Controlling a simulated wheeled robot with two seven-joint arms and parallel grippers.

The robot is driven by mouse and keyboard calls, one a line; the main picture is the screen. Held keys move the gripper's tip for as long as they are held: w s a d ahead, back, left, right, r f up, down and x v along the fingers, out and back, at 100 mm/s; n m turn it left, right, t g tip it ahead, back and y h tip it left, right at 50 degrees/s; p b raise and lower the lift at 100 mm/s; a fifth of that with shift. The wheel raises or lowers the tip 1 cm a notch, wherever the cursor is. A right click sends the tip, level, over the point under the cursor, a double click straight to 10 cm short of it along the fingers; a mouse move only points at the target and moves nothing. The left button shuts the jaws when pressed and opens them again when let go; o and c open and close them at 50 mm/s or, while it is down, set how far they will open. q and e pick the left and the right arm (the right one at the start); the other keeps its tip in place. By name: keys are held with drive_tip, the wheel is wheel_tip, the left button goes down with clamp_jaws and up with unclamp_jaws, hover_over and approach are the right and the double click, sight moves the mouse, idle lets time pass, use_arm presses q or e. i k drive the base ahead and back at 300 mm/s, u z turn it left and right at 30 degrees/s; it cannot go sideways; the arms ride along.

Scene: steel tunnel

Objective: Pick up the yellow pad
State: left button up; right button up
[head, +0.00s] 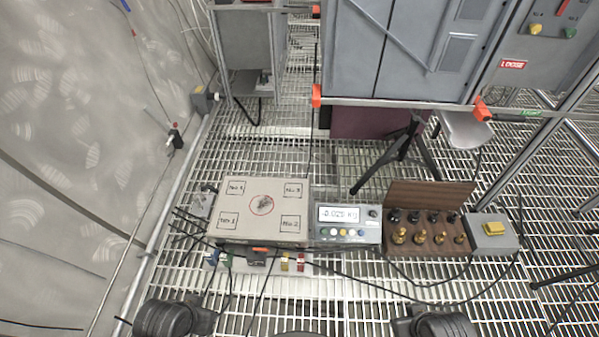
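A small yellow pad (494,228) lies on top of a grey box (483,241) at the right end of a row of equipment on the floor grating. Its top is uncovered. Neither of my grippers shows in the head view; only dark rounded parts, apparently my own, show at the bottom edge.
Left of the grey box stand a wooden block (433,265) with brass and black weights, a scale display (347,214) and a square weighing plate (235,233) with numbered corners. Cables cross the grating in front. Grey cabinets (400,45) and a black-legged stand (390,155) are behind.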

sight(490, 228)
drive_tip(key=z, duration=1.7)
